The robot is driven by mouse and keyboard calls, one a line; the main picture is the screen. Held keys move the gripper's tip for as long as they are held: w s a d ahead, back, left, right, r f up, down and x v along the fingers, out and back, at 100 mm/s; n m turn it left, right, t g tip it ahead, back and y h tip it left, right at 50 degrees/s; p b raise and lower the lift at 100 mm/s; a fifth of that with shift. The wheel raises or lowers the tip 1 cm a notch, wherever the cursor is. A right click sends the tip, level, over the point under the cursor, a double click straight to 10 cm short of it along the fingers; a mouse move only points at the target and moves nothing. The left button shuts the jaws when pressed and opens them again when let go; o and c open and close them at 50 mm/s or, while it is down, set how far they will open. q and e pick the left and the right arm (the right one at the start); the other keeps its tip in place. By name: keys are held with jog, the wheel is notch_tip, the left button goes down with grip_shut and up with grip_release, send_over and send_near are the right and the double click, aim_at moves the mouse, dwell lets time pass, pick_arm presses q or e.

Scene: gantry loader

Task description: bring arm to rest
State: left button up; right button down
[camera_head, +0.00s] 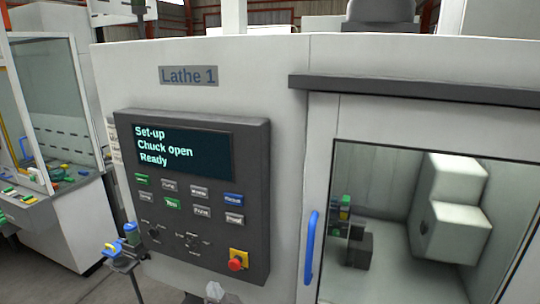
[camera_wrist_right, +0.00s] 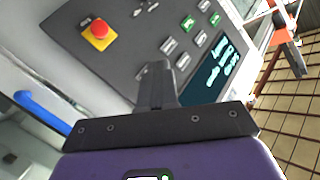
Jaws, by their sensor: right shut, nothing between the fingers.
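My right gripper (camera_wrist_right: 157,72) shows in the right wrist view as dark fingers closed together, with nothing between them. The fingers point towards the control panel (camera_wrist_right: 125,50) and appear apart from it; the gap is hard to judge. In the head view only a small pale shape (camera_head: 215,292) shows at the bottom edge, and I cannot tell whether it is part of this gripper. My left gripper is in neither view.
The Lathe 1 panel (camera_head: 255,200) has a screen (camera_head: 180,150) reading "Set-up, Chuck open, Ready", and a red stop button (camera_head: 236,263). A blue door handle (camera_head: 311,247) is right of it. A small stand (camera_head: 122,264) holds blue and yellow items at left.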

jog(key=w+d+f+g+h, duration=0.1)
jog(key=w+d+f, duration=0.1)
jog(key=f, duration=0.3)
jog(key=w+d+f+g, duration=0.1)
jog(key=w+d+f, duration=0.15)
jog(key=f, duration=0.25)
jog(key=s+d+f+g+h+b, duration=0.1)
jog(key=s+d+f+g+b, duration=0.3)
jog(key=f, duration=0.7)
jog(key=d+f+g+h+p, duration=0.1)
jog(key=d+f, duration=0.5)
jog(key=f, duration=0.6)
pick_arm(q)
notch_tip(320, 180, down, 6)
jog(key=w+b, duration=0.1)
jog(key=b, duration=0.1)
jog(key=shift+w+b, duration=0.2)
jog(key=shift+b, duration=0.1)
pick_arm(e)
jog(key=s+d+f+g, duration=0.3)
jog(key=s+d+f, duration=0.1)
jog(key=s+f, duration=0.4)
jog(key=s+d+f+g, duration=0.3)
jog(key=s+f+g, duration=0.1)
jog(key=s+f, duration=0.4)
jog(key=shift+s+d+f, duration=0.35)
jog(key=shift+s, duration=0.9)
